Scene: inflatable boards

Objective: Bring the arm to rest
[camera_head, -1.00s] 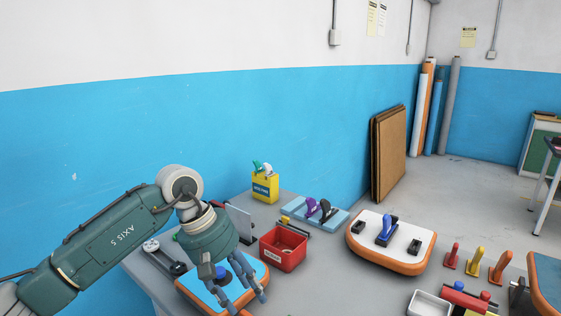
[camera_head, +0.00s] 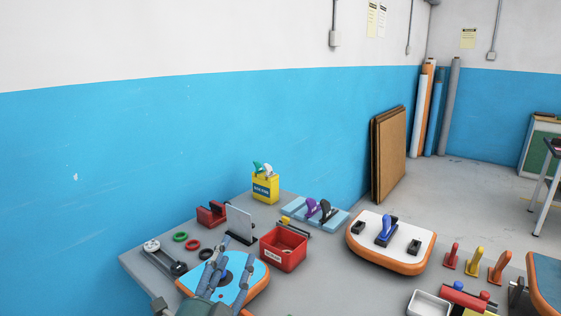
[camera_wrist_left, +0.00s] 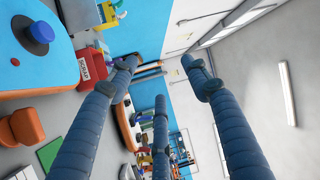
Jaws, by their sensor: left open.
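My left gripper (camera_head: 217,272) shows at the bottom of the head view, its fingers pointing up and spread apart. It is open and holds nothing. In the head view it stands in front of a blue board with an orange edge (camera_head: 256,270), hiding part of it. In the left wrist view the spread fingers of my left gripper (camera_wrist_left: 165,90) frame empty air, with the room, lamps and ceiling beyond. My right gripper is not seen.
A red bin (camera_head: 284,248) stands right of the blue board. A white board with an orange edge (camera_head: 390,240) lies farther right. A yellow box (camera_head: 265,188) stands at the back. Green and red rings (camera_head: 186,241) lie left. Bare grey tabletop (camera_head: 325,280) shows in the middle.

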